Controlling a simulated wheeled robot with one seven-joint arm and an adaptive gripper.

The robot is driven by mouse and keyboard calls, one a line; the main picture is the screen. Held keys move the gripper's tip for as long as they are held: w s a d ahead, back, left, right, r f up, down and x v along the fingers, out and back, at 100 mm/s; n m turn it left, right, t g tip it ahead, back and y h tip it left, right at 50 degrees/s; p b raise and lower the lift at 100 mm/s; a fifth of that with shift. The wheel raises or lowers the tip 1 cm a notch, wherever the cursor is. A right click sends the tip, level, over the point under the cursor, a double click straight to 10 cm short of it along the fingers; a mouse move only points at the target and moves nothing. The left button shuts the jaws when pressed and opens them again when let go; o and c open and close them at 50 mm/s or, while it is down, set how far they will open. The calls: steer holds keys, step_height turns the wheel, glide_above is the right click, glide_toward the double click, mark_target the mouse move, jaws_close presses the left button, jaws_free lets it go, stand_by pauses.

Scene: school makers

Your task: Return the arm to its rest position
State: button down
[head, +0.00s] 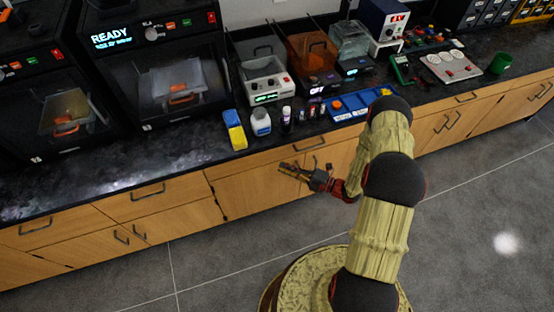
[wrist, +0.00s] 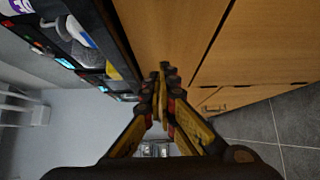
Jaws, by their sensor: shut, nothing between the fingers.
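My gripper (head: 291,171) is in front of the wooden cabinet doors, below the edge of the black counter, in the head view. In the wrist view my gripper (wrist: 163,72) shows its yellow and dark fingers with the tips together. It is shut with nothing between the fingers. My arm reaches up from the base at the bottom of the head view and bends back toward the cabinets. The gripper appears apart from the cabinet front, though the exact gap is hard to tell.
The black counter (head: 75,180) runs along the back above wooden cabinets (head: 262,190) with protruding handles. On it stand printers (head: 170,85), a blue tray (head: 350,112), small bottles (head: 261,122), a yellow-and-blue item (head: 234,130) and a green cup (head: 500,63). The grey floor (head: 480,230) at right is clear.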

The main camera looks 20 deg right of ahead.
steer(key=p+v, duration=0.1)
steer(key=v, duration=0.6)
steer(key=shift+a, duration=0.15)
